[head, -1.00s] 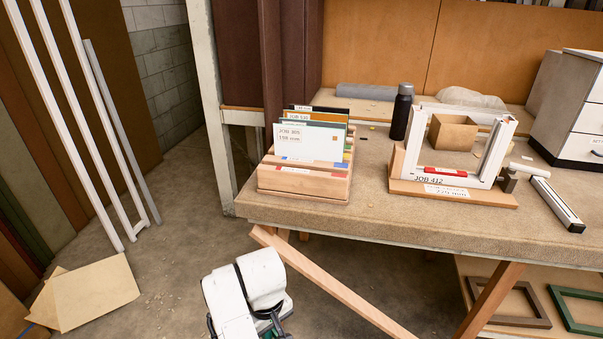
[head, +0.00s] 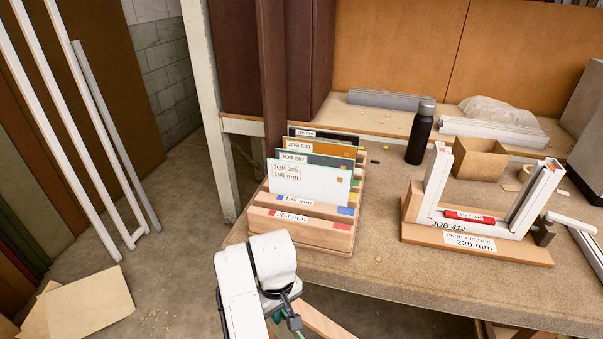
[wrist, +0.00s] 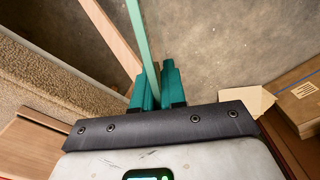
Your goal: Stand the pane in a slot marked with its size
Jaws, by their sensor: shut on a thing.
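My gripper (wrist: 153,90) shows in the wrist view with its two teal fingers shut on a thin pale-green pane (wrist: 137,35). The pane is seen edge-on and reaches up past the top of that view; its size cannot be read. In the head view the fingers and pane are not clearly visible; only my white arm shows, in front of the rack. The wooden slotted rack (head: 315,240) stands on the bench. Its front rails carry labels reading about 204 mm (head: 290,216) and 198 mm (head: 297,201).
A white frame corner on a wooden block (head: 475,247) marked 220 mm stands to the right. Bare bench (head: 375,215) separates rack and block.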

